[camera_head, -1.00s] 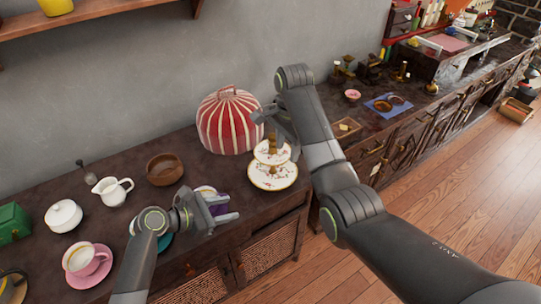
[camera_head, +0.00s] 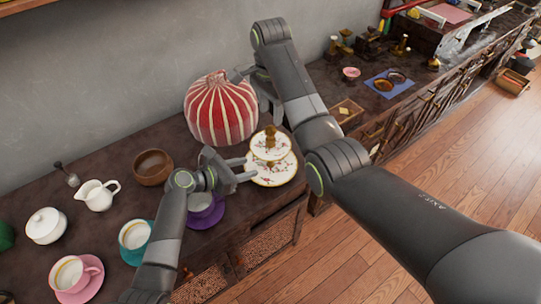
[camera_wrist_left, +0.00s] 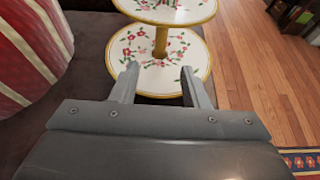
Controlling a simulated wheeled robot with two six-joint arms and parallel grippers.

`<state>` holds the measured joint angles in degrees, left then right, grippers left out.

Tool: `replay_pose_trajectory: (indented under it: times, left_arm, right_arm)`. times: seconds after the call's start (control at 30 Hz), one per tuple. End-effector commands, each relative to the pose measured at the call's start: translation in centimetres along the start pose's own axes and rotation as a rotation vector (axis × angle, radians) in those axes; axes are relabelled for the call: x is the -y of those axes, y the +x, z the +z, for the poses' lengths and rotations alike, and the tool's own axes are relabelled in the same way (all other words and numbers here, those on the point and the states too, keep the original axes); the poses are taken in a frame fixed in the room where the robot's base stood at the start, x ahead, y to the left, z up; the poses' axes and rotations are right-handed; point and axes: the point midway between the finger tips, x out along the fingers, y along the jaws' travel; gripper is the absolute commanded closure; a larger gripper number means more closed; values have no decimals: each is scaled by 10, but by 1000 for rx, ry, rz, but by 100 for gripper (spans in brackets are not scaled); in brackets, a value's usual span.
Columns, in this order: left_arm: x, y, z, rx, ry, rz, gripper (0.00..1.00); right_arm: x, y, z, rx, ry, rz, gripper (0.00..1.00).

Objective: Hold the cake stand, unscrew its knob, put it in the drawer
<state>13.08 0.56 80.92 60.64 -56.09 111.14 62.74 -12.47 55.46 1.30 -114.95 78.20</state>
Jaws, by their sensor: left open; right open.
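The cake stand (camera_head: 256,178) is white with gold rims and flowers, with two tiers and a brass knob (camera_head: 270,131) on top. In the left wrist view its post (camera_wrist_left: 160,42) rises between the two plates. My left gripper (camera_head: 249,168) is open at the lower plate's left edge, its fingers pointing at the stand, with nothing between them. My right gripper (camera_head: 258,98) is open above and behind the stand, near the red cover, partly hidden by its own arm. A small wooden box or drawer (camera_head: 347,110) shows right of my right arm; I cannot tell which.
A red-and-white striped cover (camera_head: 220,108) stands behind the stand. A blue mat (camera_head: 389,84) lies farther right.

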Motion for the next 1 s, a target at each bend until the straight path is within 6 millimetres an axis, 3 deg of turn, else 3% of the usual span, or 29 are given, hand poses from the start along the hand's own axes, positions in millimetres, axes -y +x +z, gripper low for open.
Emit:
replay_pose_trajectory:
  times: [0.2,0.5,1.0]
  left_arm:
    - [0,38,1,1,-1,-1,59]
    - [0,75,0,0,-1,-2,59]
    - [0,88,0,0,1,1,59]
  right_arm:
    - [0,0,0,0,0,0,55]
    - [0,0,0,0,0,0,55]
    - [0,0,0,0,0,0,55]
